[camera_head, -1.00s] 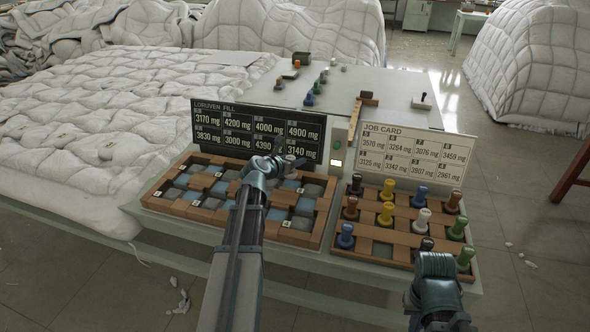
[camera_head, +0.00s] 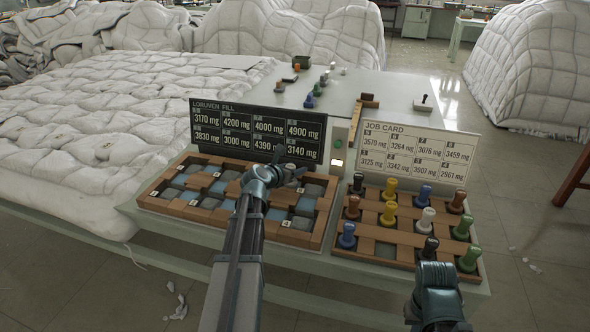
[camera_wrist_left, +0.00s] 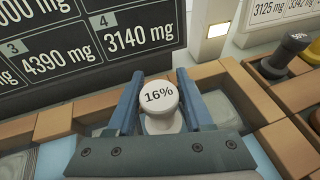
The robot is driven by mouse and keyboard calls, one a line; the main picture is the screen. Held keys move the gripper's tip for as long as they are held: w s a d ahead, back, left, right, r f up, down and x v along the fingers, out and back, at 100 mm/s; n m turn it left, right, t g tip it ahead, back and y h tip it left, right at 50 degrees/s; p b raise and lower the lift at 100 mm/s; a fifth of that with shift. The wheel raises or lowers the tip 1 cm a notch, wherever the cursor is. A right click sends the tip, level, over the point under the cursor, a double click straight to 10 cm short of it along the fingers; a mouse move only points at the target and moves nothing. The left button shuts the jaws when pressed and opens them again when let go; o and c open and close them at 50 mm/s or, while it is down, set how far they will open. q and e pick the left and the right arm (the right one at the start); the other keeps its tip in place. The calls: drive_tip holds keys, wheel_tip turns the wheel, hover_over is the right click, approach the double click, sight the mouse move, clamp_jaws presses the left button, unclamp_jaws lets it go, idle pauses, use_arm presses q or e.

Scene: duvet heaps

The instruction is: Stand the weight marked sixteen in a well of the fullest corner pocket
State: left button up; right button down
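My left gripper (camera_wrist_left: 160,98) is shut on a white weight marked 16% (camera_wrist_left: 160,95), which stands upright between the blue fingers. In the head view the left gripper (camera_head: 292,174) is over the back right part of the brown-walled pocket tray (camera_head: 228,212), in front of the fill board. How far the weight's foot is above or in a well is hidden. The fill board (camera_head: 257,128) lists 4900 mg, its highest value, at top right and 3140 mg at bottom right. My right gripper (camera_head: 437,318) is at the lower right; its fingers do not show clearly.
A wooden rack (camera_head: 383,250) of coloured weights stands right of the tray, with a job card (camera_head: 415,152) behind it. A lit post (camera_head: 338,148) stands between the boards. More small weights (camera_head: 309,100) are at the back. A quilted duvet (camera_head: 100,130) fills the left.

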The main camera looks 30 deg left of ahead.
use_arm(q)
drive_tip(key=shift+o, duration=1.1)
drive_tip(key=shift+r, duration=0.15)
drive_tip(key=p+v, duration=0.5)
drive_tip(key=v, duration=0.7)
drive_tip(key=shift+r, duration=0.1)
